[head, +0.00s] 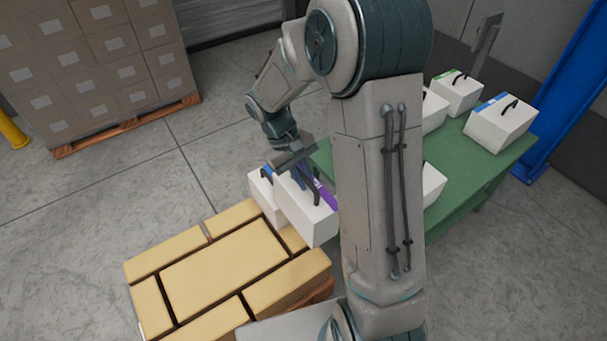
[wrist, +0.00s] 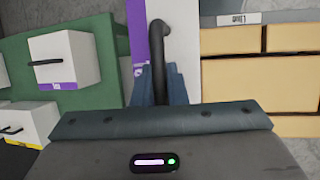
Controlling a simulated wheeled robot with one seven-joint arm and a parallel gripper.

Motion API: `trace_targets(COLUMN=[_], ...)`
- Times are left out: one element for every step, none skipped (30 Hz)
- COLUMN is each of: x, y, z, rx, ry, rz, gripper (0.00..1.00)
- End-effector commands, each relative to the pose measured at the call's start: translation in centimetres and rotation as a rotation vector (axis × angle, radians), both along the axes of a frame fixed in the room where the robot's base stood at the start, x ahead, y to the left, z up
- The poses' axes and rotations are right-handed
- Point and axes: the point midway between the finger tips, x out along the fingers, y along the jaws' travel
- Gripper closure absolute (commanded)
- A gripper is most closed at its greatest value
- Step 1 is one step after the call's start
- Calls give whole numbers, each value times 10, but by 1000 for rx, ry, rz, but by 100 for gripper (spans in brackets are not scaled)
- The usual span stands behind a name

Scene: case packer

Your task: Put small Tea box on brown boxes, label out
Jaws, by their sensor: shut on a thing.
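My gripper (head: 303,180) is shut on the black handle of a white box with a purple band (head: 308,215). In the wrist view, my fingers (wrist: 160,88) close around the handle, and the box (wrist: 180,62) shows white and purple beyond. Its lettering is not readable, so I cannot tell if it says Tea. The box is upright at the far right corner of the brown boxes (head: 220,262); I cannot tell if it touches them. The brown boxes also show at the right of the wrist view (wrist: 240,92).
Another white box with a blue mark (head: 262,197) stands just behind the held one. A green table (head: 462,185) at right carries several white boxes, one blue-banded (head: 500,125). A stacked carton pallet (head: 95,75) is at back left. My arm hides part of the table.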

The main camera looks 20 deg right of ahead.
Motion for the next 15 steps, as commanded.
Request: trace_targets(x=[0,0,0,0,0,0,0,0,0,0,0,0,0,0,0], y=[0,0,1,1,1,1,1,1,1,1,1,1,1,1,1], z=[2,2,2,2,3,3,2,2,2,1,0,-2,-3,-5,-7], rx=[-1,-1,0,0,-1,-1,-1,-1,-1,-1,-1,-1,-1,-1,-1], ry=[-1,-1,-1,-1,-1,-1,-1,-1,-1,-1,-1,-1,-1,-1,-1], rz=[1,1,1,1,2,2,2,3,3,3,3,3,3,3,3], gripper=[100,100,100,100,100,100,100,100,100,100,100,100,100,100,100])
